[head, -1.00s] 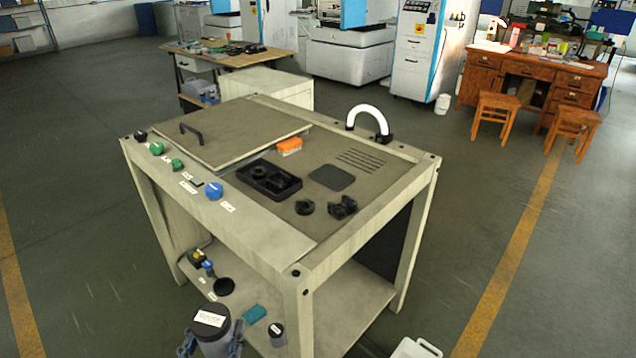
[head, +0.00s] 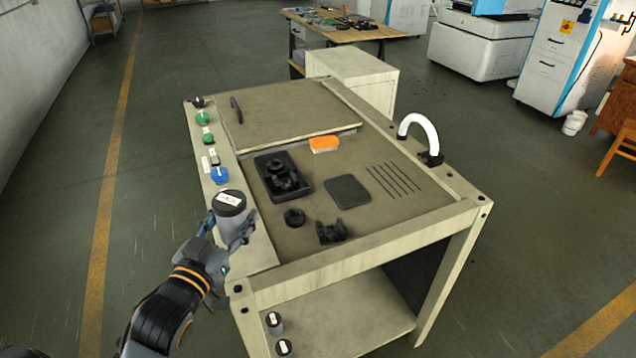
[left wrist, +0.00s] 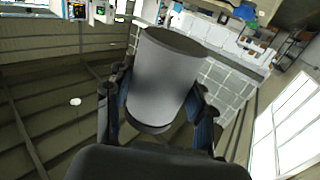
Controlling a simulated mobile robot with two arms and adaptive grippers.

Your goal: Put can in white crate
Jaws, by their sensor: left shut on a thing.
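The can (head: 231,215) is a grey cylinder with a dark lid and a white label on top. My left gripper (head: 238,232) is shut on the can's side. It holds the can near the front left edge of the workbench, close to the blue knob; the exact gap to the bench is unclear. In the left wrist view the can (left wrist: 163,80) stands between the two fingers, slightly tilted in the picture. My right gripper is not in view. No white crate shows for certain in the current views.
The workbench (head: 265,210) carries a black tray (head: 300,192), an orange block (head: 324,144), a dark pad (head: 347,191), small black parts and a white arched tube (head: 418,122). Two small dark-lidded containers (head: 274,327) stand on its lower shelf.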

